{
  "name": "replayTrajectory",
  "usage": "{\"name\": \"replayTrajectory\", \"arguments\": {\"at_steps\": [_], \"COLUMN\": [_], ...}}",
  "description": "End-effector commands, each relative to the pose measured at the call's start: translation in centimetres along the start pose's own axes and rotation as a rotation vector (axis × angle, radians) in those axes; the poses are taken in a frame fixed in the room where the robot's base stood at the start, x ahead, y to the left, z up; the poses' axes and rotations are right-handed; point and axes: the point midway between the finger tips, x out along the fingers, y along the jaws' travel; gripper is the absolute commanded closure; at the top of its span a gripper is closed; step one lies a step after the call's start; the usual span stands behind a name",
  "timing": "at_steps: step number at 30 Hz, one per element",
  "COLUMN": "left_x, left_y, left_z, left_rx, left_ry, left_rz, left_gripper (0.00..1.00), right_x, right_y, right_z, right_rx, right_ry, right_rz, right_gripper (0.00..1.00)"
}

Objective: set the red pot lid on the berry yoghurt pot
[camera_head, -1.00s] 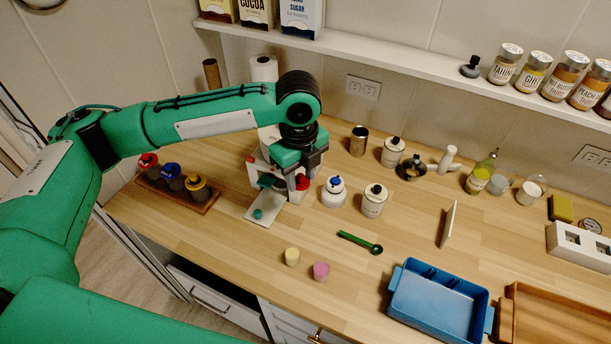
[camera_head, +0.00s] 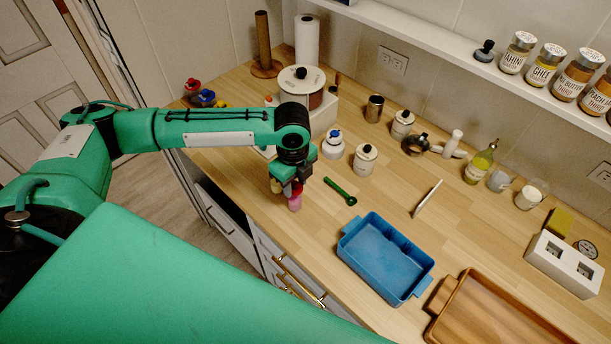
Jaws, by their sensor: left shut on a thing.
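My left gripper (camera_head: 287,183) points down at the near edge of the counter and is shut on the red pot lid (camera_head: 297,188). The lid shows only partly, beside the dark fingers. The pink pot, which looks like the berry yoghurt pot (camera_head: 295,204), stands directly below the lid. Lid and pot overlap in the picture, and I cannot tell whether they touch. A pale yellow pot (camera_head: 275,186) stands just left of it, partly hidden by the gripper. My right gripper is not in view.
A green spoon (camera_head: 341,191) lies to the right. White jars (camera_head: 364,161) with dark and blue knobs stand behind. A blue tray (camera_head: 385,262) and a wooden tray (camera_head: 490,318) sit at right front. Lidded red, blue and yellow items (camera_head: 205,97) are at the far left.

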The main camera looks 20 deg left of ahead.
Motion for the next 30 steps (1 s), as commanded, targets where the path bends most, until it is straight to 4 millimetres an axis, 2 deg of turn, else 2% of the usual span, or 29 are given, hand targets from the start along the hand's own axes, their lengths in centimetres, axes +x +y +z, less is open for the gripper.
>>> {"name": "replayTrajectory", "arguments": {"at_steps": [5, 13, 16, 30], "left_x": [0.5, 1.7, 1.9, 2.5], "left_y": [0.1, 0.2, 0.2, 0.1], "left_z": [0.2, 0.1, 0.1, 0.1], "left_rx": [-0.004, -0.002, -0.004, -0.003], "left_ry": [-0.001, -0.001, -0.001, 0.000], "left_rz": [-0.001, 0.000, 0.002, 0.000], "left_gripper": [0.85, 0.85, 0.85, 0.85], "right_x": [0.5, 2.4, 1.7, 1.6], "right_y": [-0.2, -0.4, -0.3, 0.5], "right_z": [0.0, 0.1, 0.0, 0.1], "right_rx": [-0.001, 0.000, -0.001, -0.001], "right_ry": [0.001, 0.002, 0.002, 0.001], "right_rz": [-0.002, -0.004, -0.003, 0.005], "right_gripper": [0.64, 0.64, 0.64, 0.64]}}
